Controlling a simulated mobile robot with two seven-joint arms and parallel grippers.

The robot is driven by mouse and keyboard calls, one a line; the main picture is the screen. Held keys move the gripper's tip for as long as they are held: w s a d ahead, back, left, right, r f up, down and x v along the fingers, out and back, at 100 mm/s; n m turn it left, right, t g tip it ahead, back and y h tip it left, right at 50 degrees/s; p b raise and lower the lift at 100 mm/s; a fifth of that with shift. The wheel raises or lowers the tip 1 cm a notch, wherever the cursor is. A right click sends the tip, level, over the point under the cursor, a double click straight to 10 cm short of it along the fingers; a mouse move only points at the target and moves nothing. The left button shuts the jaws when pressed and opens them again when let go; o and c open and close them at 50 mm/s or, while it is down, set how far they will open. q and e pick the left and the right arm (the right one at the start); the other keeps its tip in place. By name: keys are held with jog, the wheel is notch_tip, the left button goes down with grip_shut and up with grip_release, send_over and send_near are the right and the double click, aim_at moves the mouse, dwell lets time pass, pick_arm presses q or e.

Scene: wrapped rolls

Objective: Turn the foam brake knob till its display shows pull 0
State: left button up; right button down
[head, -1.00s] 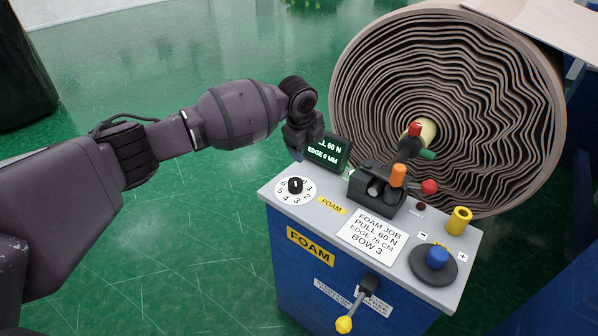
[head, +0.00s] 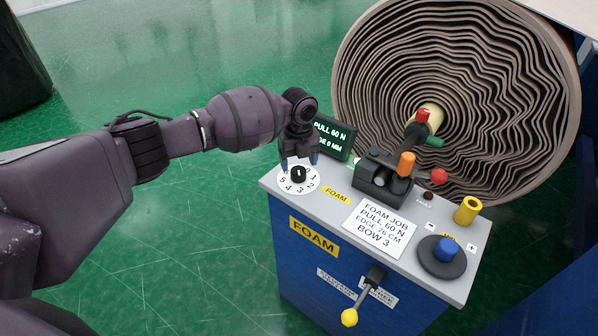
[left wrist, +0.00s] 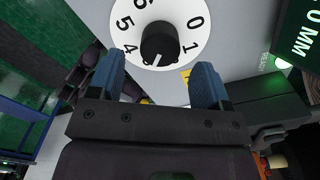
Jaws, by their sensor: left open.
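The foam brake knob (head: 298,174) is black with a white mark and sits on a round white numbered dial (head: 284,186) at the left end of the grey panel top. My left gripper (head: 299,162) points down over the knob, open, its blue fingers apart. In the left wrist view the knob (left wrist: 158,43) lies ahead between the open fingers (left wrist: 158,72), with no visible contact; its white mark points toward the dial's lower numbers, partly hidden. The display (head: 333,138) reads PULL 60 N, with the edge line reading 0 MM. My right gripper is not in view.
A large wound roll (head: 455,100) stands behind the panel. Right of the dial are an orange-handled lever block (head: 385,180), a job card (head: 380,227), a yellow cylinder (head: 467,210) and a blue knob (head: 446,249). A yellow-tipped lever (head: 349,317) sticks out in front.

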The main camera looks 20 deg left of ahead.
aim_at(298, 170)
pick_arm(q)
jog(key=shift+f, duration=2.05)
jog(key=c, duration=0.9)
